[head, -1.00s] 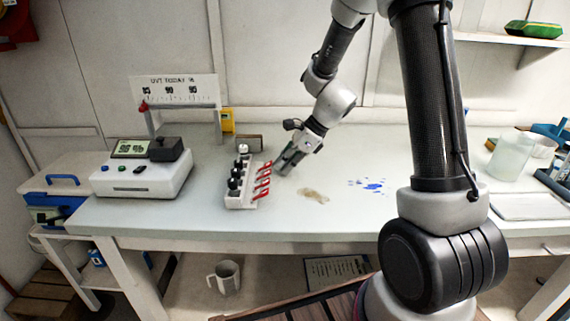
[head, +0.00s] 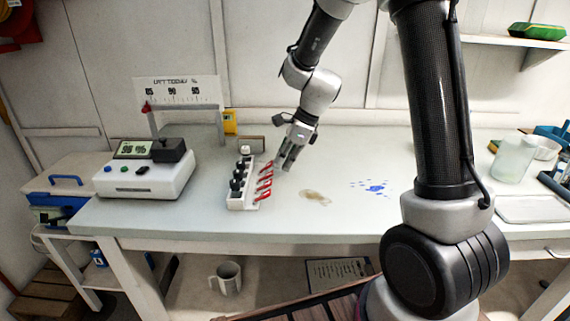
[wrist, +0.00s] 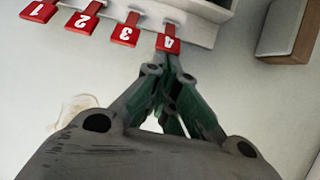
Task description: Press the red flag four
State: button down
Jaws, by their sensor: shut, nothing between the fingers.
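The white rack (head: 243,196) with black-capped vials and a row of red flags stands on the bench, left of my gripper (head: 283,166). In the wrist view the flags carry numbers: flag one (wrist: 39,11), flag two (wrist: 83,22), flag three (wrist: 126,34) and flag four (wrist: 168,40). My gripper is shut and empty, and its fingertips (wrist: 168,56) show right at the near end of flag four. I cannot tell whether they touch it. Flag four is the one nearest the back of the bench.
A white instrument (head: 147,180) with a display stands to the left, in front of a scale board (head: 180,91). A small wooden-sided block (wrist: 290,30) lies beyond the rack. A brown stain (head: 315,196) and blue spots (head: 375,186) mark the otherwise clear bench right of the rack.

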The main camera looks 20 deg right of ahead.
aim_at(272, 162)
jog(key=shift+w+a+r+g+h, duration=0.15)
jog(key=shift+a+r+h, duration=0.2)
jog(key=shift+h, duration=0.25)
jog(key=shift+a+r+g+h, duration=0.15)
jog(key=shift+a+r+h, duration=0.2)
jog(key=shift+h, duration=0.25)
jog(key=a+r+h, duration=0.1)
jog(key=h, duration=0.1)
jog(key=a+g+h, duration=0.1)
jog(key=shift+w+r+h, duration=0.4)
jog(key=shift+d, duration=0.1)
jog(key=shift+r, duration=0.85)
